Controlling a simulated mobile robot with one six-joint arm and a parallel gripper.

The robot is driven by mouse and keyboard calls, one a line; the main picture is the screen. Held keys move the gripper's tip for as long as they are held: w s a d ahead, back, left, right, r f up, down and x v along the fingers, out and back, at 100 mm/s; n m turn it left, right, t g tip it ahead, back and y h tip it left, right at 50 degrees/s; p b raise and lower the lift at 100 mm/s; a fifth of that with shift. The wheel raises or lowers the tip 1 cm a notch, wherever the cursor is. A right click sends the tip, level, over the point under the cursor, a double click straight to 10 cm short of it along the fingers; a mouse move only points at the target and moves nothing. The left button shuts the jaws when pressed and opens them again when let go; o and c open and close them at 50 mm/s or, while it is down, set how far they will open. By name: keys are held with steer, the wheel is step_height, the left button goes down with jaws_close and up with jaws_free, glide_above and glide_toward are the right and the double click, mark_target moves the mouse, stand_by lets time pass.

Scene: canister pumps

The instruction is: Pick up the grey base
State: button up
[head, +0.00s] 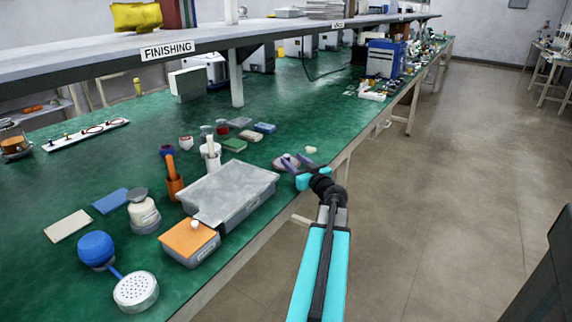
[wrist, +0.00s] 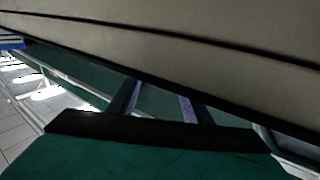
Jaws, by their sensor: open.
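I cannot pick out one sure grey base in the head view. A pale round disc (head: 279,163) lies on the green bench by the front edge. My gripper (head: 295,158) is open above the bench edge, its two purple fingers close to this disc and partly covering it. I cannot tell whether they touch it. A cream canister with a grey lid and grey foot (head: 144,214) stands farther left, well away from my gripper. In the wrist view, my gripper's fingers (wrist: 160,104) are apart with nothing clearly between them.
A large grey lidded bin (head: 229,190) and a grey box with an orange top (head: 190,242) stand left of my gripper. A blue ball (head: 96,249) and a perforated white head (head: 135,290) lie at the near left. A shelf (head: 165,45) overhangs the bench's back.

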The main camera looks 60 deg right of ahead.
mark_target(288, 157)
steer(key=shift+w, duration=0.1)
steer(key=shift+p+x, duration=0.45)
steer(key=shift+x, duration=2.1)
steer(key=shift+a, duration=0.15)
jaws_close()
